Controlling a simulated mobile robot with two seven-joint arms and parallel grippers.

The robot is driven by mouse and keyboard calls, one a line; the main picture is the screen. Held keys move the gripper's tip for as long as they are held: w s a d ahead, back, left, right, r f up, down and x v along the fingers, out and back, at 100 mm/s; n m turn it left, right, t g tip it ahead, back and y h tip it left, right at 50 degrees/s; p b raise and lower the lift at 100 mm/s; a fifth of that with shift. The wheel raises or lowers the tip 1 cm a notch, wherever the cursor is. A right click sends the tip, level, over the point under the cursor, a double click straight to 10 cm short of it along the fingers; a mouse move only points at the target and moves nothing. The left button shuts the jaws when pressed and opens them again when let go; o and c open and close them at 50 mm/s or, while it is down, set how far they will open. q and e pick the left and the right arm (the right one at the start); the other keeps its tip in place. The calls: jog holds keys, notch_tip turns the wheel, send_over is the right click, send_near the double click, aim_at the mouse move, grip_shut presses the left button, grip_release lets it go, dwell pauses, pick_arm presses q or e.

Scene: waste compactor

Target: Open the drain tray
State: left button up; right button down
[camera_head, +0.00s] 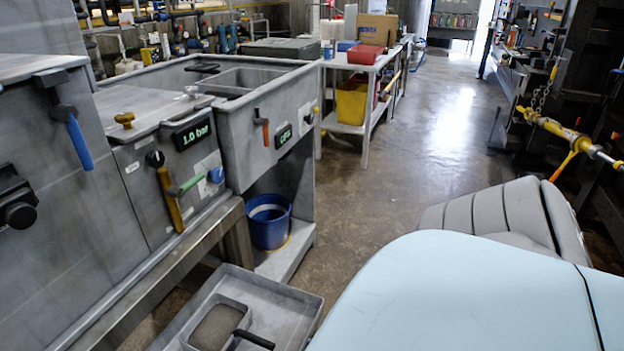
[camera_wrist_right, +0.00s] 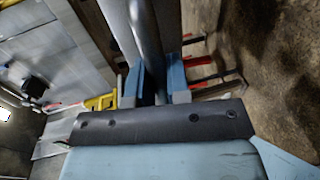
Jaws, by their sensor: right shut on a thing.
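A grey, shallow, open metal tray (camera_head: 272,287), which looks like the drain tray, sits low at the bottom of the head view. It sticks out from beneath the bench beside the machine. It has a square mesh inset (camera_head: 217,327) and a black lever handle (camera_head: 254,340). The picture edge and my light blue arm cut off its near end. My right gripper (camera_wrist_right: 154,90) shows in the wrist view, its blue fingers shut on a grey metal bar (camera_wrist_right: 146,38). I cannot tell for certain whether this bar belongs to the tray. My left gripper is out of view.
The grey machine (camera_head: 130,190) with levers and a "1.0 bar" display stands at left. A blue bucket (camera_head: 269,222) is on the low shelf behind the tray. A white table (camera_head: 345,128) with boxes stands further back. The floor (camera_head: 385,185) between is clear.

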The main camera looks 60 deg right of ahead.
jog(key=c, duration=1.1)
grip_release()
pick_arm(q)
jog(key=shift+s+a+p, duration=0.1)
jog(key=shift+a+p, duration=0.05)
jog(key=shift+p, duration=0.6)
pick_arm(e)
jog(key=v, duration=1.3)
jog(key=shift+s, duration=0.4)
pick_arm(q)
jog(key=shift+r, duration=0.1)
pick_arm(e)
jog(key=shift+d, duration=0.1)
